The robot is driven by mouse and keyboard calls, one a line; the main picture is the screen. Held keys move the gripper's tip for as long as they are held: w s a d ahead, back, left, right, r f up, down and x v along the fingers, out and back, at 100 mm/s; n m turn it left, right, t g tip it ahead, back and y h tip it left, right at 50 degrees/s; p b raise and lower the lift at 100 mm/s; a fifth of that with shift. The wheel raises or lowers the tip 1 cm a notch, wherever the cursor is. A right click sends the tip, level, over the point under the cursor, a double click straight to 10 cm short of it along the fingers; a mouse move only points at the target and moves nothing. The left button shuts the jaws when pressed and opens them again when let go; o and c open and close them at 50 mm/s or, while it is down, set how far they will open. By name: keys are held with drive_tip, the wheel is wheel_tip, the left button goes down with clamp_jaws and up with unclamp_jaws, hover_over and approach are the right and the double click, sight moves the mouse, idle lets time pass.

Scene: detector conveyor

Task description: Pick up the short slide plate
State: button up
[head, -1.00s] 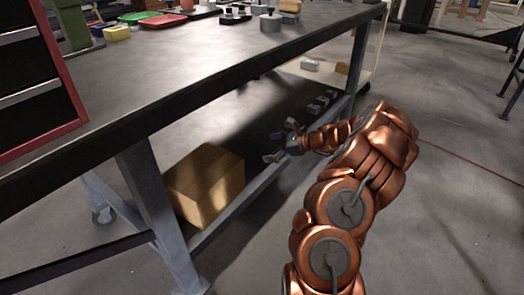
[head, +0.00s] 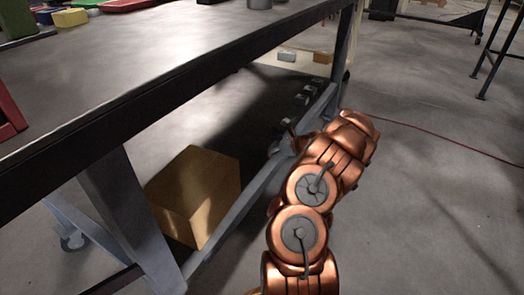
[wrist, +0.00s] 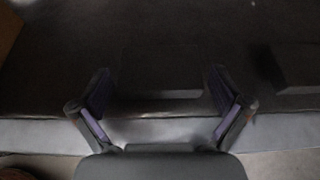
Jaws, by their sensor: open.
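My gripper (head: 281,137) is low at the near edge of the lower shelf, under the bench top. It also shows in the wrist view (wrist: 160,78), where its two fingers are spread wide with nothing held. A dark flat block (wrist: 162,92) lies faintly between and beyond the fingertips, apart from both. It may be the short slide plate, but the dim picture does not show this clearly. Several small dark and grey pieces (head: 303,98) lie on the shelf beyond my gripper in the head view.
A cardboard box (head: 195,195) stands on the lower shelf to the left. The shelf's grey front rail (head: 240,212) runs beneath my gripper, and the bench top (head: 160,75) overhangs it. Another dark block (wrist: 298,68) lies right of my gripper. The floor at right is open, with a red cable.

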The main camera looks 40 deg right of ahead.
drive_tip(key=shift+b+x, duration=0.35)
drive_tip(key=shift+x, duration=1)
drive_tip(key=shift+r, duration=0.1)
drive_tip(key=c, duration=1.5)
drive_tip(key=shift+o, duration=0.2)
